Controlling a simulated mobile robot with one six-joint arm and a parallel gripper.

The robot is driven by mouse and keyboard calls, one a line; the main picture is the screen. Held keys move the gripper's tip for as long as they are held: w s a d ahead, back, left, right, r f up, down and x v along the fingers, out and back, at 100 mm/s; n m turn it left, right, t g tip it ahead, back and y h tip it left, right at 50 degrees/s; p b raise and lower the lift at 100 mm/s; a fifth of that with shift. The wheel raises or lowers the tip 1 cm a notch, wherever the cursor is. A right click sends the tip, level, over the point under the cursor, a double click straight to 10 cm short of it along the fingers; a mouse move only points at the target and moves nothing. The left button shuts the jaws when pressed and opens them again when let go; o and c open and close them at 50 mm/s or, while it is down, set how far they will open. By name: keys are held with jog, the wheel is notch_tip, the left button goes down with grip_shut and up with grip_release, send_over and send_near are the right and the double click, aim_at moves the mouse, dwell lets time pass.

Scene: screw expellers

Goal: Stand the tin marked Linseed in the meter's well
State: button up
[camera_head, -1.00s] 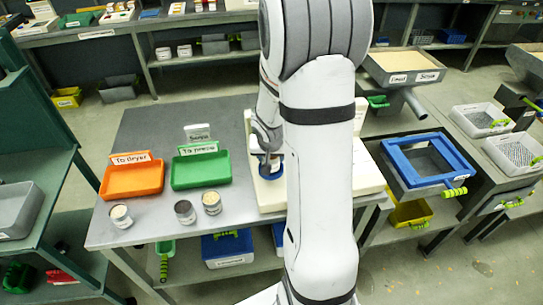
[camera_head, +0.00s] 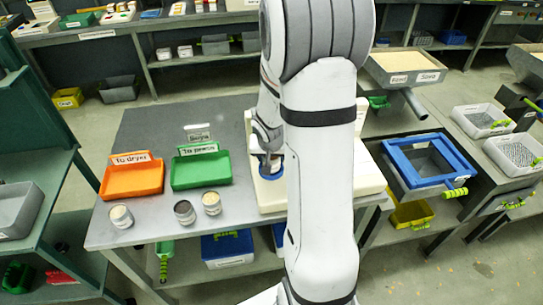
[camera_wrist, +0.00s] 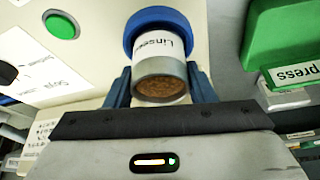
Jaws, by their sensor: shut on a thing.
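The Linseed tin (camera_wrist: 160,66) is a grey tin with a white label and brown seed in its open mouth, seen in the wrist view. My gripper (camera_wrist: 161,84) is shut on it, one blue finger on each side. The tin's far end lies against or inside the blue ring of the well (camera_wrist: 133,27) on the cream meter (camera_wrist: 101,45). I cannot tell whether its base rests on the well's floor. In the head view the meter (camera_head: 272,204) is partly hidden behind my arm, and the blue ring (camera_head: 264,176) shows just below my gripper.
Three other tins, (camera_head: 121,216), (camera_head: 184,212) and (camera_head: 212,203), stand at the table's front. An orange tray (camera_head: 133,182) and a green tray (camera_head: 201,172) stand behind them. The meter's face has a green button (camera_wrist: 60,24).

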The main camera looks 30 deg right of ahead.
jog(key=shift+f+b, duration=0.6)
jog(key=o, duration=0.7)
jog(key=shift+p+v, duration=3.3)
jog(key=shift+v, duration=2.3)
